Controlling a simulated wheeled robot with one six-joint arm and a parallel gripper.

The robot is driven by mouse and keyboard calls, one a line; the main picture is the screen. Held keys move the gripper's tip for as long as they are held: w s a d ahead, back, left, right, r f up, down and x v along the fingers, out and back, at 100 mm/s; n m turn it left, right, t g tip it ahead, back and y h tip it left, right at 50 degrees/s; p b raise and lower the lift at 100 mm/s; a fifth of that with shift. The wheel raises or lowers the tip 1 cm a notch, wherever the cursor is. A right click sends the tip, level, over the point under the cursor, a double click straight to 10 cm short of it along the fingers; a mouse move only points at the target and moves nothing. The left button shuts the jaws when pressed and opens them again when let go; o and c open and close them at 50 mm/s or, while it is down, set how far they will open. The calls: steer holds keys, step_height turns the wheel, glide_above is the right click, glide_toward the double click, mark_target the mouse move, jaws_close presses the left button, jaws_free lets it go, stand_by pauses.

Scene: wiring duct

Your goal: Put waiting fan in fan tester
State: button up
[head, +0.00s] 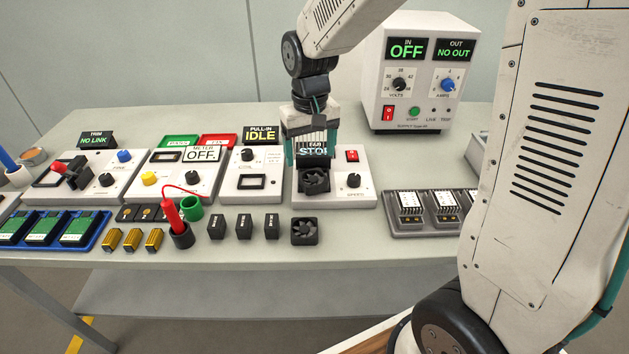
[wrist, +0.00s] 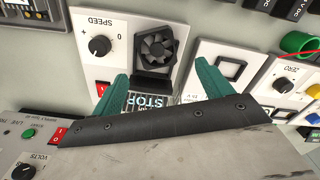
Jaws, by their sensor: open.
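The fan tester (head: 361,193) is a white box with a SPEED knob, a red switch and a small display partly hidden by my gripper, showing "STO…". A black fan (head: 315,183) sits on the tester's front left; it also shows in the wrist view (wrist: 156,46). A second black square fan (head: 304,232) lies on the table just in front of the tester. My gripper (head: 312,158) is above the back of the tester, pointing down, its teal fingers apart and empty. In the wrist view my gripper (wrist: 163,78) spans the display, with the mounted fan just beyond the fingertips.
A white power supply (head: 417,72) reading OFF stands behind right. A grey tray (head: 425,228) of modules lies to the right. The coil tester (head: 250,190) adjoins on the left. Several black blocks (head: 244,227) lie left of the loose fan. Table is bare between loose fan and tray.

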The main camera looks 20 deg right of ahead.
mark_target(313, 176)
steer(key=f, duration=0.6)
steer(key=shift+s+d+f, duration=0.15)
steer(key=shift+s+f, duration=0.15)
steer(key=shift+f, duration=0.1)
steer(key=c, duration=1.2)
steer(key=shift+o, duration=0.2)
steer(key=shift+r, duration=0.15)
